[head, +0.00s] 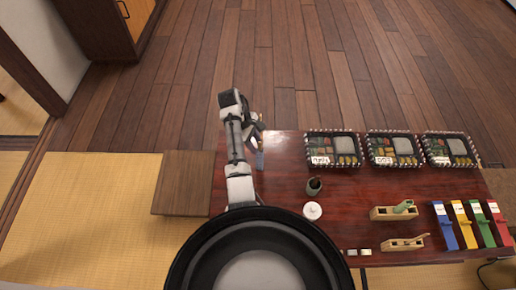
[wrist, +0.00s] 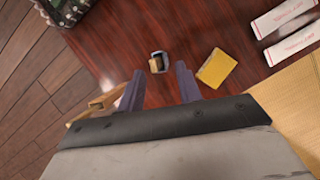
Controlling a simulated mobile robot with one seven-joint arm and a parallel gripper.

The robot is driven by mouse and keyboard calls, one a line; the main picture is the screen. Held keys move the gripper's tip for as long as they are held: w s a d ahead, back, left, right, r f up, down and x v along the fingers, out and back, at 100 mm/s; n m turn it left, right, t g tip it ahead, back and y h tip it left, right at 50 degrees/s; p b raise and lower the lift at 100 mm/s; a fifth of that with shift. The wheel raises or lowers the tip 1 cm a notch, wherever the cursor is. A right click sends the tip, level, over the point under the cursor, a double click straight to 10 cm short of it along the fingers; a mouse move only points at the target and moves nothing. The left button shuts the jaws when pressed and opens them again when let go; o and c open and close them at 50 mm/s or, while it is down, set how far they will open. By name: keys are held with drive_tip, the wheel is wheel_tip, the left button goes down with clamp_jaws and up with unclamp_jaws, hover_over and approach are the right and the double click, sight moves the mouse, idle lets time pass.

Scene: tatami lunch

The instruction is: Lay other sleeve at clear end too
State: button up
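My gripper (head: 258,150) hangs over the left end of the dark red table (head: 270,180) in the head view. In the wrist view, my gripper (wrist: 158,88) has its two bluish fingers apart, and nothing shows held between them. Two long white pieces with red lettering (wrist: 288,18) (wrist: 297,46), possibly sleeves, lie side by side at the upper right of the wrist view. I cannot match them in the head view.
Three lunch boxes (head: 333,162) (head: 394,162) (head: 451,161) line the far edge. A dark cup (head: 314,187), white round piece (head: 312,211), wooden pieces (head: 390,214) (head: 402,244) and coloured strips (head: 446,226) stand rightward. The wrist view shows a yellow block (wrist: 215,68) beside a small cup (wrist: 165,55).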

drive_tip(key=p+v, duration=0.4)
drive_tip(key=v, duration=0.4)
drive_tip(key=shift+p, duration=0.35)
drive_tip(key=shift+a, duration=0.1)
